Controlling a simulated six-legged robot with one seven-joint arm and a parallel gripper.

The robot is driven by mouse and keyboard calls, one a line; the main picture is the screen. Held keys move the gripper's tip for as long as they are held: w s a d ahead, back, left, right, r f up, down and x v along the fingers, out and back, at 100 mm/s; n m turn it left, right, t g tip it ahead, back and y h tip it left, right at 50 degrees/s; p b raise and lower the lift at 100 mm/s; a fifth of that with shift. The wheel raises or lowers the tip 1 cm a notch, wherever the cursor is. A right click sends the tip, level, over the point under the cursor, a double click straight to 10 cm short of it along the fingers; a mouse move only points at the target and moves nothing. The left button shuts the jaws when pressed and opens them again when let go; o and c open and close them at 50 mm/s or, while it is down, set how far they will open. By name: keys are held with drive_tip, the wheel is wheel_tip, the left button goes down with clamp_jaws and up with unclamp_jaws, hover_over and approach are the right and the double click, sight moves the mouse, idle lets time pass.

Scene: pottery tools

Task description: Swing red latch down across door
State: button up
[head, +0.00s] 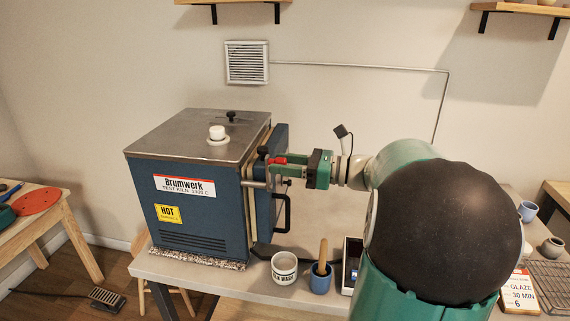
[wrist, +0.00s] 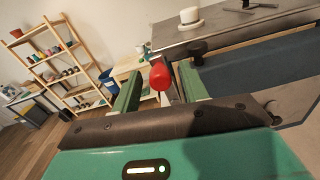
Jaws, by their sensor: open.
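The red latch (head: 278,160) is at the upper part of the blue kiln's (head: 205,205) right side, by the door (head: 280,139). Its red end points toward my gripper (head: 276,170). In the wrist view the red latch end (wrist: 159,76) sits between the two green fingers of my open gripper (wrist: 158,84), with gaps visible beside it. I cannot tell whether a finger touches it. The door stands against the kiln's right side, with a black handle (head: 285,212) below my gripper. My gripper hides part of the latch's mount.
A white cup (head: 284,269) and a blue cup with a wooden tool (head: 320,280) stand on the bench right of the kiln, below my arm. The kiln top (wrist: 235,22) carries a white knob (wrist: 190,16).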

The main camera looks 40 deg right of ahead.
clamp_jaws()
drive_tip(key=shift+w, duration=0.15)
idle(0.4)
drive_tip(key=w+d+f+m, duration=0.2)
drive_tip(key=f+m, duration=0.1)
drive_tip(key=m, duration=0.6)
drive_tip(key=w+d+f+m+g, duration=0.1)
drive_tip(key=w+d+f+m, duration=0.1)
drive_tip(key=m, duration=0.7)
drive_tip(key=shift+w+d+f, duration=0.4)
drive_tip(key=shift+d+f, duration=0.45)
drive_tip(key=shift+f, duration=0.05)
drive_tip(key=shift+f+m, duration=0.1)
drive_tip(key=shift+m, duration=0.2)
unclamp_jaws()
